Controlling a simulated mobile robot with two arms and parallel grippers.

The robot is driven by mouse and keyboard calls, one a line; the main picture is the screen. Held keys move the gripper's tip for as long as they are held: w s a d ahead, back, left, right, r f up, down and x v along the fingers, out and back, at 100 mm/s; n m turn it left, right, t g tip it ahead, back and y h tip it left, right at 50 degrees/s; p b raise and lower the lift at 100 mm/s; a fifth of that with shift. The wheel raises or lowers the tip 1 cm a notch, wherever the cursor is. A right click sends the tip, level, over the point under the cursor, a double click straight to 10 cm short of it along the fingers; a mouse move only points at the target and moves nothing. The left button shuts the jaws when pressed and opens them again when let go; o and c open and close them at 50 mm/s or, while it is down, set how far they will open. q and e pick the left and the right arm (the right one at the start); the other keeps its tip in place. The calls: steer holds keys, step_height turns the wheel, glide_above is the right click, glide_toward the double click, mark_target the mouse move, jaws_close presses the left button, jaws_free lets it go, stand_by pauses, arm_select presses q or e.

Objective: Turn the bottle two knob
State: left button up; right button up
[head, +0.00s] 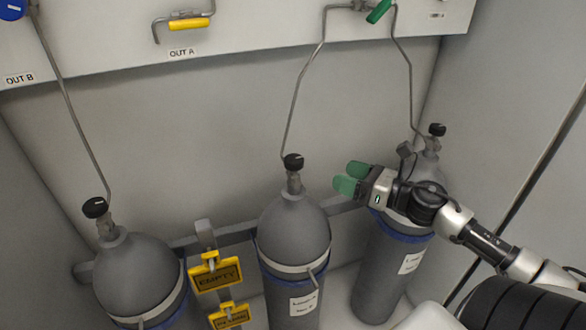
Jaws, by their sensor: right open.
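Three grey gas bottles stand in a row, each with a black knob on its valve. The middle bottle (293,232) has its black knob (293,161) on top; the writing on its label is too small to read, so I cannot confirm its number. My right gripper (351,177), with green fingertips, is open and empty. Its fingertips point left toward the middle bottle's knob and appear apart from it, to its right. My right arm comes in from the right and covers part of the right bottle (383,265). My left gripper is not in view.
Thin metal pipes rise to a panel (240,30) with a yellow handle (189,24). Yellow signs (216,273) hang between the left and middle bottles.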

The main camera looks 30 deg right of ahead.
mark_target(302, 160)
steer(key=w+a+r+n, duration=0.1)
steer(key=w+a, duration=0.1)
steer(key=w+a+r+n+y+p, duration=0.1)
steer(key=w+a, duration=0.1)
steer(key=a, duration=0.1)
steer(key=w+a+r+n+g+p, duration=0.1)
steer(key=w+a, duration=0.1)
steer(key=w, duration=0.1)
steer(key=shift+a+r+n+y, duration=0.15)
steer(key=shift+a+n+y, duration=0.15)
steer(key=shift+a, duration=0.05)
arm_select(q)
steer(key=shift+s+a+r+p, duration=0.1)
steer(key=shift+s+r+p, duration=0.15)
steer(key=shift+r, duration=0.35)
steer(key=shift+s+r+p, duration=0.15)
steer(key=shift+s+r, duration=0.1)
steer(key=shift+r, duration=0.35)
arm_select(e)
steer(key=shift+x, duration=0.95)
steer(key=shift+c, duration=0.5)
